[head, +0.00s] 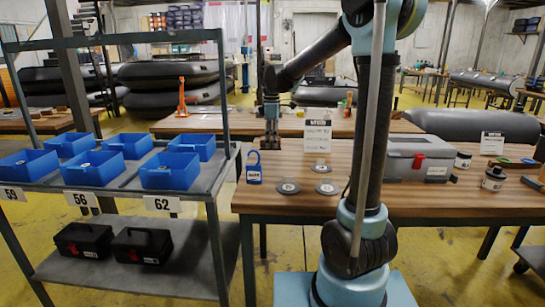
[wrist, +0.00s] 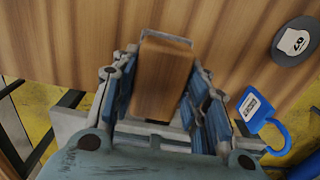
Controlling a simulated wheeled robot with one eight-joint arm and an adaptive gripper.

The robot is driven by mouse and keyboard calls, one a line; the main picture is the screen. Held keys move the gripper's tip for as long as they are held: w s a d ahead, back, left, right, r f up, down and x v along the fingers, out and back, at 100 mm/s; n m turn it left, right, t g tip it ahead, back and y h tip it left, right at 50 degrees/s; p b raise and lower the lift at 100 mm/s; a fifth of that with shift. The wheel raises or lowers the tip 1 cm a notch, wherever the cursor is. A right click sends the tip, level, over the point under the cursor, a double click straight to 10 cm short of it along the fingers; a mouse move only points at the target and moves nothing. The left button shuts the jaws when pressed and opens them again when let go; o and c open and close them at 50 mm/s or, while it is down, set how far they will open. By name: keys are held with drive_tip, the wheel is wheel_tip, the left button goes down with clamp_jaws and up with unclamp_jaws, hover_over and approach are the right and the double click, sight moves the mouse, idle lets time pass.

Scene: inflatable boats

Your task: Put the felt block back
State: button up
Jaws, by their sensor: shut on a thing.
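The felt block (wrist: 163,78) shows in the wrist view as a brown, wood-coloured block between my fingers. My gripper (wrist: 160,85) is shut on it, with a finger against each side. The wooden tabletop (wrist: 60,40) fills the view behind the block; I cannot tell whether the block touches it. In the head view my gripper (head: 271,140) points down over the left end of the near workbench (head: 300,205). The block cannot be made out there.
A blue padlock-shaped tag (head: 254,170) and grey discs (head: 288,187) lie close to my gripper. A white sign (head: 317,137) and a grey toolbox (head: 405,160) stand further right. A rack with blue bins (head: 170,172) stands left of the bench. Black cases (head: 142,247) sit on its lower shelf.

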drive_tip(key=shift+d+f, duration=0.1)
drive_tip(key=shift+f, duration=2.85)
drive_tip(key=shift+f, duration=0.1)
drive_tip(key=o, duration=0.9)
drive_tip(key=shift+o, duration=0.2)
wheel_tip(320, 180, up, 12)
drive_tip(key=shift+r, duration=0.1)
